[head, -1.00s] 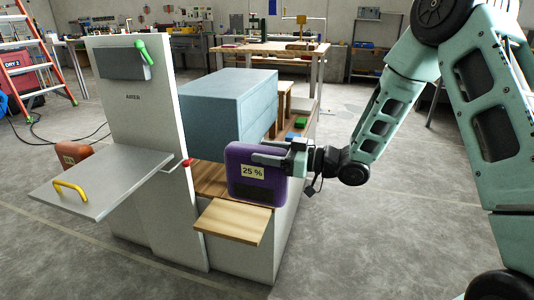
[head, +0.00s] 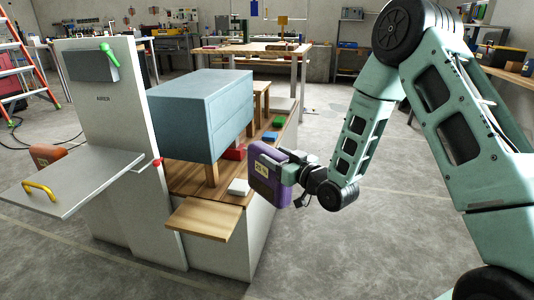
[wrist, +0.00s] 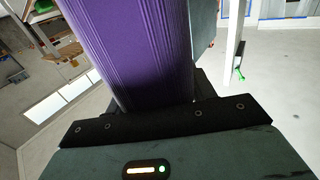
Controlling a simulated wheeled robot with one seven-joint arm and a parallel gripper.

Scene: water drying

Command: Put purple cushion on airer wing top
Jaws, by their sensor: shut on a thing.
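The purple cushion (head: 268,178), a boxy block with a pale label, is held by my gripper (head: 287,165) beside the right edge of the wooden bench top. It looks raised and turned, its label partly edge-on. In the wrist view the cushion (wrist: 135,50) fills the space between the jaws; the fingertips are hidden. The airer is a grey upright panel (head: 100,130) with a green lever (head: 109,55).
A blue-grey box (head: 200,115) on wooden legs stands between the airer and my gripper. A white block (head: 238,187), a red block (head: 233,153) and a wooden shelf (head: 202,218) are near. An orange object (head: 44,154) shows behind the wing. Floor at right is clear.

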